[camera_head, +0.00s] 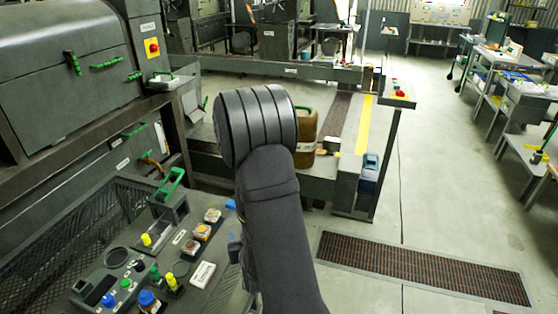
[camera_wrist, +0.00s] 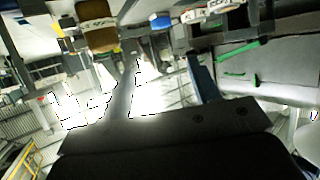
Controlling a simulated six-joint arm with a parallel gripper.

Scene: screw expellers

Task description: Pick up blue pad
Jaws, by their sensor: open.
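A small blue pad (camera_head: 230,205) shows at the right edge of the control panel, partly hidden behind my arm. What looks like the same blue pad (camera_wrist: 160,21) is near the top of the wrist view, beside white switch boxes. My gripper (camera_wrist: 162,62) shows in the wrist view as two spread fingers reaching up from a dark body. It is open, with nothing visible between the fingers. The blue pad lies beyond the fingertips, apart from them. In the head view my arm hides most of the gripper.
The control panel (camera_head: 150,262) carries several coloured knobs, a green-handled lever (camera_head: 170,185) and a row of switch boxes (camera_head: 203,232). A brown jug (camera_head: 305,125) stands behind my arm. A blue container (camera_head: 370,172) is farther right. Open floor lies to the right.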

